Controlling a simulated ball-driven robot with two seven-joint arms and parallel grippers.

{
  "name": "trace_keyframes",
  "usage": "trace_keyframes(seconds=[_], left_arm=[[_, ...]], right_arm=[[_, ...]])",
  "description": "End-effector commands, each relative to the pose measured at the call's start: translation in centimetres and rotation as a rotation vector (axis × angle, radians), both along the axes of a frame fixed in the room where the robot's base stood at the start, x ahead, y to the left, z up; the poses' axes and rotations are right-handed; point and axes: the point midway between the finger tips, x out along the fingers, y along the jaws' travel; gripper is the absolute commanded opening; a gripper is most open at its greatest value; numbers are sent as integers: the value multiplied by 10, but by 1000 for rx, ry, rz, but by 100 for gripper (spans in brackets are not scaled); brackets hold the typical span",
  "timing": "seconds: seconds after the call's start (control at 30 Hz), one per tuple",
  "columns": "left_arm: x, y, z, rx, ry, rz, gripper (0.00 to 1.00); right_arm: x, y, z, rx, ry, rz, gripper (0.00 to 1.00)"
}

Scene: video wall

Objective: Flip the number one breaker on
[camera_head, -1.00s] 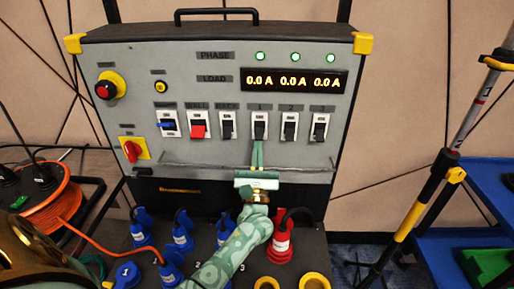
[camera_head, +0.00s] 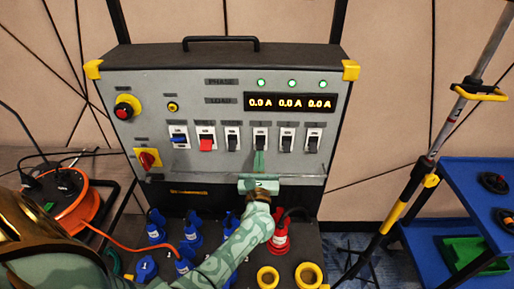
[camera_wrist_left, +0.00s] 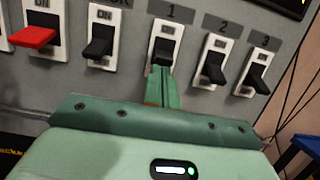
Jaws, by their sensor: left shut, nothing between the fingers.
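The number one breaker (camera_head: 260,138) is a black rocker lever in a white plate on the grey panel. In the left wrist view it stands under the label 1, its lever (camera_wrist_left: 163,50) hanging down much like those of breakers 2 and 3. My left gripper (camera_head: 259,155) is shut and empty, its narrow green fingertips (camera_wrist_left: 160,75) just below the lever. They look to be at or touching its lower end; the exact contact is hard to tell. My right gripper is not in view.
Breaker 2 (camera_head: 286,140) and breaker 3 (camera_head: 312,140) are close on the right. A red switch (camera_head: 206,143) and a black one (camera_head: 232,138) are on the left. A rail (camera_head: 200,178) crosses below. The load display (camera_head: 290,102) reads 0.0 A throughout; three green lamps glow.

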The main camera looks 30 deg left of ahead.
Motion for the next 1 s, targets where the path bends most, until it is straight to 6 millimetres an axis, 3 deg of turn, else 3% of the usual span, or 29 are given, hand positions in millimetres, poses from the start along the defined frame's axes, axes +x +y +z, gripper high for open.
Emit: trace_keyframes(seconds=[0.03,0.23,0.3,0.53,1.0], left_arm=[[-2,-1,20,-22,32,0,0],[-4,-3,30,-120,189,0,0],[-4,-2,15,-111,184,0,0],[-8,-5,13,-111,183,0,0],[-65,-39,9,-112,185,0,0]], right_arm=[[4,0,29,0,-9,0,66],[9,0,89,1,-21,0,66],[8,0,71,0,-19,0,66],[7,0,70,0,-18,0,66],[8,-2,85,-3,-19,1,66]])
